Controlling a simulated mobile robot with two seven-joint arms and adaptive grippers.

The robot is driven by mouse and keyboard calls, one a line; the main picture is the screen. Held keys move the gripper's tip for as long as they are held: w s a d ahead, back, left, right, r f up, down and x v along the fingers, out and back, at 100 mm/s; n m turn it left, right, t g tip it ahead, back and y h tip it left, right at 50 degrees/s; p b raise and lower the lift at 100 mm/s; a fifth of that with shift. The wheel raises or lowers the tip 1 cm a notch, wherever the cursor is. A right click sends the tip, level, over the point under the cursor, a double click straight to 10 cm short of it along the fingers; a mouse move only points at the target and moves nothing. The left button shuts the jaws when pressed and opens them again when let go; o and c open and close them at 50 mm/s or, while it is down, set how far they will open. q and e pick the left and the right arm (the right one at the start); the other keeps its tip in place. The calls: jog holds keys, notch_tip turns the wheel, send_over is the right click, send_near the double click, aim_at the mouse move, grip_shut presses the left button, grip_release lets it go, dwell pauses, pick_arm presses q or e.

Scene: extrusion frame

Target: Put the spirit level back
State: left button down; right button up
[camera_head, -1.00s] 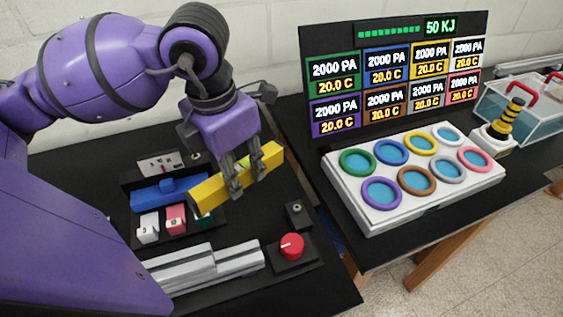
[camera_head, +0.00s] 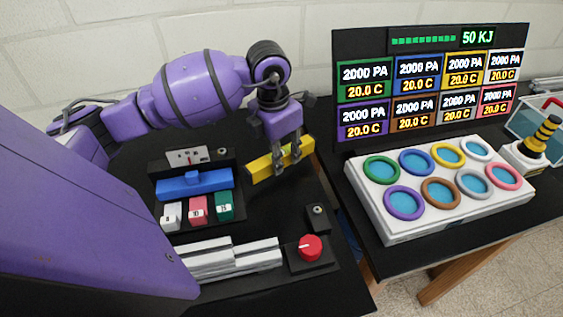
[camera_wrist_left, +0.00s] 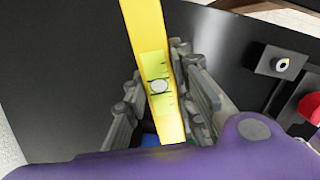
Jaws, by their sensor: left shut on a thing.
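The spirit level (camera_head: 263,168) is a long yellow bar with a lighter green vial section in its middle. My left gripper (camera_head: 288,160) is shut on it near the middle, fingers pointing down. The level is at or just above the black table; I cannot tell whether it touches. In the left wrist view the level (camera_wrist_left: 145,25) runs lengthwise between the fingers of my left gripper (camera_wrist_left: 162,95), with its round bubble window showing. My right gripper is not in view.
Left of the level stand a blue block (camera_head: 190,184) and white, pink and green numbered blocks (camera_head: 198,209). Grey extrusion bars (camera_head: 228,257) and a red knob (camera_head: 310,248) lie in front. A white panel of coloured rings (camera_head: 395,222) stands right, across a gap.

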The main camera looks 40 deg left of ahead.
pick_arm(q)
jog(key=shift+w+a+f, duration=0.1)
jog(key=shift+w+f, duration=0.05)
jog(key=shift+f, duration=0.75)
jog(key=shift+w+f, duration=0.1)
jog(key=shift+f, duration=0.75)
jog(key=shift+f, duration=0.15)
jog(key=c, duration=1.5)
grip_release()
jog(key=shift+o, duration=0.2)
jog(key=r, duration=0.4)
jog(key=s+r, duration=0.1)
jog(key=r, duration=0.7)
jog(key=shift+s+a+r, duration=0.1)
jog(key=shift+s+a, duration=0.1)
jog(key=shift+s, duration=0.05)
